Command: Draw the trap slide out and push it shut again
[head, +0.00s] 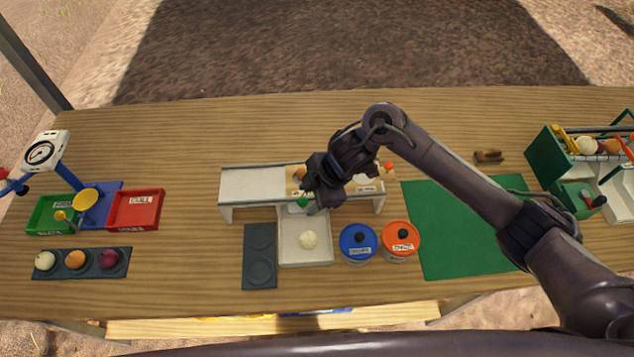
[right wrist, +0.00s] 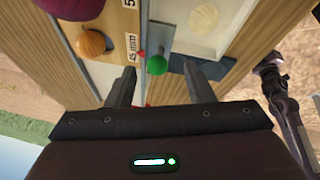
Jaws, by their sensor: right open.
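The trap slide shows by its round green knob (head: 303,203), at the front edge of the raised white chute (head: 255,185). In the right wrist view the green knob (right wrist: 157,64) sits just beyond the fingertips, between their lines. My right gripper (right wrist: 158,84) is open, with a finger on either side and nothing held. In the head view my right gripper (head: 318,198) hangs over the chute and hides part of it and the slide. How far the slide is out cannot be made out. My left gripper is not seen.
A white tray (head: 291,256) holding a pale onion (head: 309,239) stands in front of the chute. Blue (head: 348,252) and orange (head: 391,250) lidded tubs stand right of it. A dark two-well plate (head: 260,276) lies left.

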